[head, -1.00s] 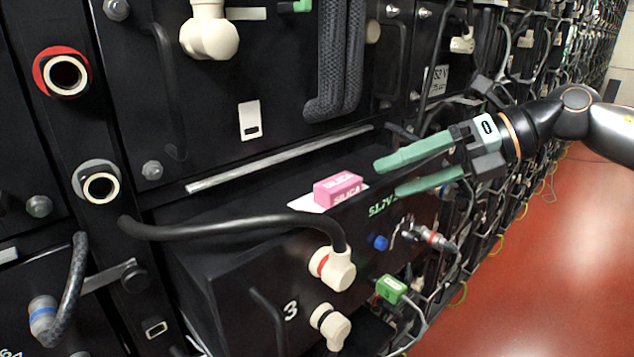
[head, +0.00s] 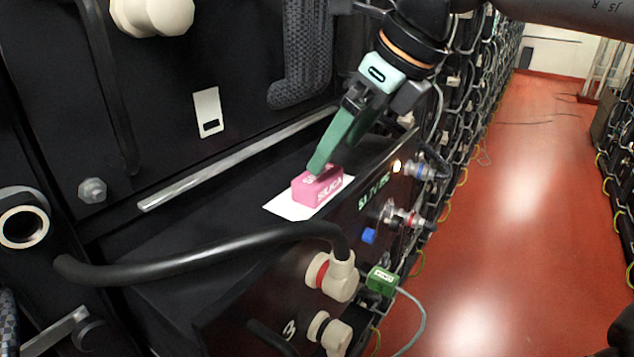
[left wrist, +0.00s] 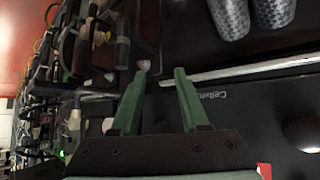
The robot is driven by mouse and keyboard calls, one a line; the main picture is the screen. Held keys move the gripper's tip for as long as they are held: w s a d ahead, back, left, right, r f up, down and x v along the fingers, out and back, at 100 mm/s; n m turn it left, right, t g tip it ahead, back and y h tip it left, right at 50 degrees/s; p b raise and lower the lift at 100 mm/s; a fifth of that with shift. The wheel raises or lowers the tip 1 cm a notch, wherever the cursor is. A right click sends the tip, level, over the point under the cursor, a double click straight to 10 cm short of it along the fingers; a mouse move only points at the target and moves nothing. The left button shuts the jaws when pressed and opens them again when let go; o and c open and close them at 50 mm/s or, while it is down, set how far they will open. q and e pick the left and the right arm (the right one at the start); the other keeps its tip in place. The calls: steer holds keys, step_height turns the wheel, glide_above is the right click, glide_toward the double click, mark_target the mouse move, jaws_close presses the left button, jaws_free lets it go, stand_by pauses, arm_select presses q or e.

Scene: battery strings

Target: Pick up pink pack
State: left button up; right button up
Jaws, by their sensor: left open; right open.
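The pink pack (head: 312,192), a small block with "SILICA" lettering, lies on a white card (head: 285,208) on the black ledge in the head view. My right gripper (head: 320,165) comes down from the upper right with its green fingertips right at the top of the pack. It is open; one finger largely covers the other, and I cannot tell whether they touch the pack. My left gripper (left wrist: 160,73) shows only in the left wrist view, open and empty; the pack is not visible there.
A thick black cable (head: 190,258) crosses in front of the pack to a beige connector (head: 338,277). A metal strip (head: 235,160) runs along the ledge's back. A green connector (head: 381,281) sits lower on the front. Red floor (head: 510,200) lies open at right.

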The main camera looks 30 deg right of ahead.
mark_target(323, 174)
steer(key=x, duration=0.6)
steer(key=shift+s, duration=0.1)
steer(key=c, duration=1)
